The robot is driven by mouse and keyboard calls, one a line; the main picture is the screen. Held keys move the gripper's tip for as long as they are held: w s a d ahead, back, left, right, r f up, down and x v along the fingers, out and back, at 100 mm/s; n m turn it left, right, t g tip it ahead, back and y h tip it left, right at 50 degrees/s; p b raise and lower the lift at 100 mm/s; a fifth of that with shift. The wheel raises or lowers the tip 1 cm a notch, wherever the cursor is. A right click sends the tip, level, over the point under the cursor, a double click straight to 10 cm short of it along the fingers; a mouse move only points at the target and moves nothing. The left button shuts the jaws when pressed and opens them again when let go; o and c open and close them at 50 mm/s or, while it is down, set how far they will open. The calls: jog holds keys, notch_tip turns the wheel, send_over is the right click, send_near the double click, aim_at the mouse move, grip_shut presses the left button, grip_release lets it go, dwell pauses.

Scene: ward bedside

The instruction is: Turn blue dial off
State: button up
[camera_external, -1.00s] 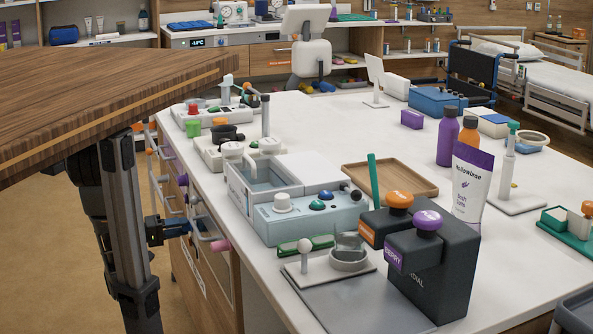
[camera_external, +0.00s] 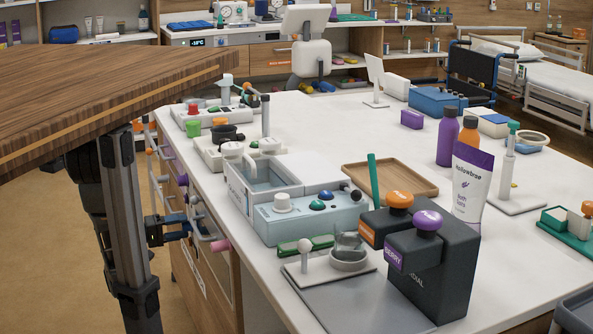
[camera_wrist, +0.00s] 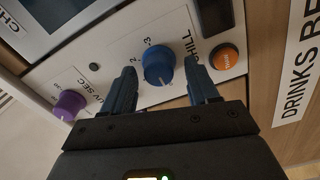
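The blue dial (camera_wrist: 158,68) shows in the wrist view on a pale panel, with a numbered scale around it and the label "CHILL" beside it. A pale pointer mark shows on its face; I cannot tell its exact setting. My gripper (camera_wrist: 161,70) is open, with one dark blue finger on each side of the dial. Gaps show between the fingers and the dial, and it is not gripped. In the external view my gripper (camera_external: 184,229) is at the cabinet front below the counter edge. The dial is hidden there.
On the same panel are a purple dial (camera_wrist: 69,105) to the left and an orange button (camera_wrist: 224,58) close to the right finger. A "DRINKS" label (camera_wrist: 299,72) is further right. Pink-ended and other handles stick out of the cabinet front near my gripper. A wooden tabletop (camera_external: 90,100) overhangs my arm.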

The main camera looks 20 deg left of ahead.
jog(key=v, duration=0.7)
jog(key=shift+s+a, duration=0.3)
jog(key=shift+s, duration=0.05)
dwell(0.4)
